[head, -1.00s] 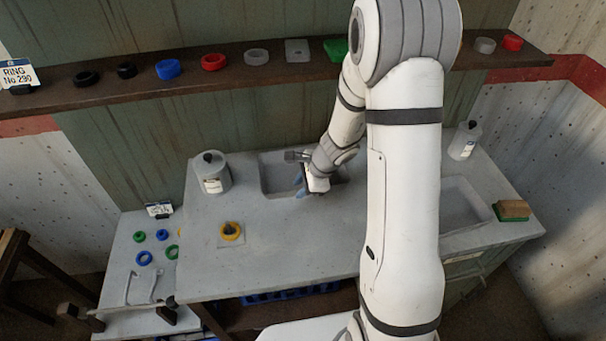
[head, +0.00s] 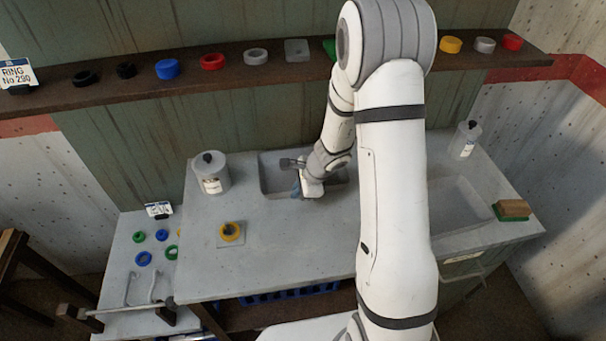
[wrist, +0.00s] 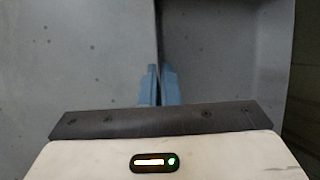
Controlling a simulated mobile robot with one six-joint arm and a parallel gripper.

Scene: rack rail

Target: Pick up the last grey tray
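A small flat grey square piece (head: 297,50), which looks like a grey tray, sits on the wall shelf among rings. I cannot tell which one the task means. My gripper (head: 299,192) is low over the near edge of the left sink basin, far from both squares. In the wrist view its two blue fingertips (wrist: 160,82) are close together with nothing seen between them. A grey surface and a recessed basin lie below.
The dark wall shelf (head: 140,90) carries several rings, and my arm hides part of it. Lidded jars (head: 211,178) stand at the back. A second sink (head: 455,207) and a brush-like block (head: 513,209) are at right. The front worktop is mostly clear.

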